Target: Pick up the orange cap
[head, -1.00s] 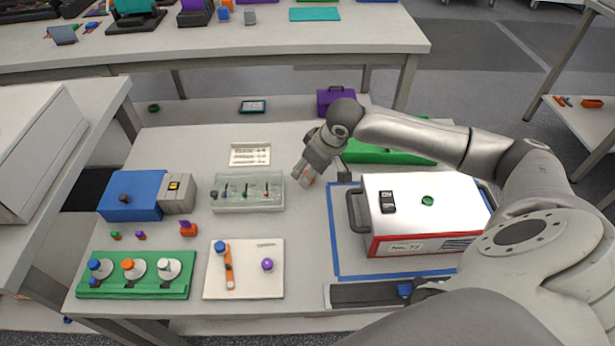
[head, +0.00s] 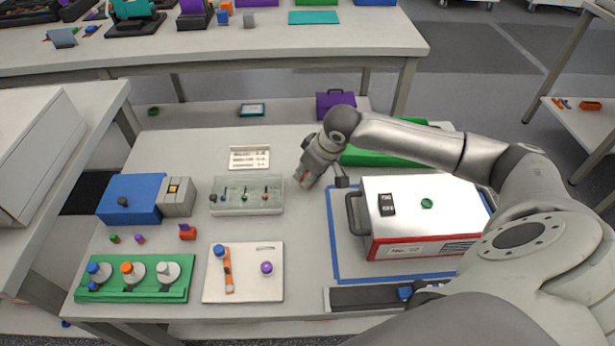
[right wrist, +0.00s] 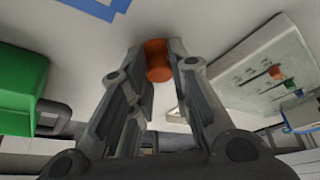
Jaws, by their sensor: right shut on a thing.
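The orange cap (right wrist: 158,62) is a short cylinder held between the fingertips of my right gripper (right wrist: 160,65) in the right wrist view. In the head view the right gripper (head: 304,180) points down at the table, just right of the clear rack (head: 248,208) with small coloured pieces. A bit of orange shows at its tips there. Whether the cap touches the table is hard to tell. My left gripper is in neither view.
A white instrument box (head: 425,213) on a blue-framed mat and a green tray (head: 375,157) stand right of the gripper. A purple case (head: 336,102) is behind. A green stand with pegs (head: 140,292) and a white plate (head: 243,290) are front left.

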